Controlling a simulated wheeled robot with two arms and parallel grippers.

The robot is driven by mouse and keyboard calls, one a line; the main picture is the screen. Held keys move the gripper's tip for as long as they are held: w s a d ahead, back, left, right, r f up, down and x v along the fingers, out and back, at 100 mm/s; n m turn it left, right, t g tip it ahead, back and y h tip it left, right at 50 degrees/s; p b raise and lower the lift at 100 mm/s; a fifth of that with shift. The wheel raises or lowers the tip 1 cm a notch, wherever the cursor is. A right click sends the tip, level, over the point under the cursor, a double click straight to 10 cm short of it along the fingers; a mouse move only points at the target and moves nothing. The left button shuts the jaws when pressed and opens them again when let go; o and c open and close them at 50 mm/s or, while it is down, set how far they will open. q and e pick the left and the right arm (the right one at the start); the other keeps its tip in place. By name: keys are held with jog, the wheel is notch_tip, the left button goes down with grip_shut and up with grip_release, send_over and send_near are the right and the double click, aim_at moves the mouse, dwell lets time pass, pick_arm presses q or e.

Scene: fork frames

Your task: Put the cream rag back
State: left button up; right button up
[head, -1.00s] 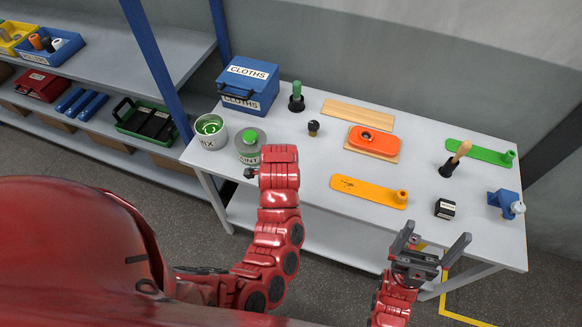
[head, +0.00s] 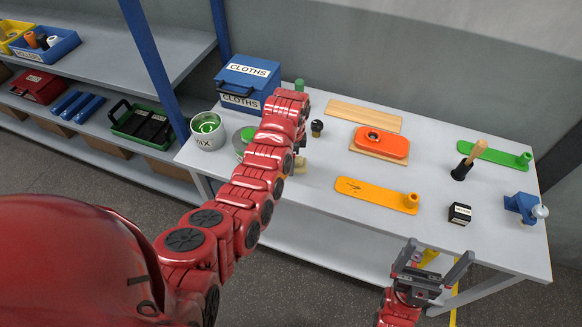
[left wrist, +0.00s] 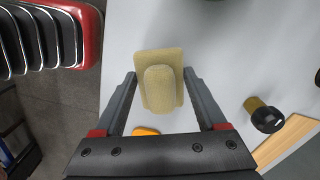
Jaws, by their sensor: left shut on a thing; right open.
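The cream rag (left wrist: 160,98) is a folded, rounded pad between the fingertips of my left gripper (left wrist: 160,74), which is shut on it above the pale tabletop. In the head view only a small cream patch (head: 300,164) shows beside my left arm, which hides most of that gripper. The blue box labelled CLOTHS (head: 247,84) stands at the back left of the table, beyond my left arm. Its lid looks down, but I cannot tell for sure. My right gripper (head: 433,262) is open and empty in front of the table's front edge.
The MIX can (head: 207,132) stands at the table's left edge, with a green-topped tin partly behind my arm. A shelf with bins is at left.

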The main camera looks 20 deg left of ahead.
pick_arm(q)
jog(key=shift+w, duration=0.15)
jog(key=shift+f+p, duration=0.15)
jog(key=shift+p, duration=0.15)
notch_tip(320, 180, down, 3)
jog(key=shift+a+r+p, duration=0.1)
jog(key=shift+r+p, duration=0.1)
jog(key=shift+p, duration=0.5)
jog(key=shift+f, duration=0.35)
jog(key=shift+f, duration=0.1)
jog(key=o, duration=1.5)
jog(key=shift+o, duration=0.2)
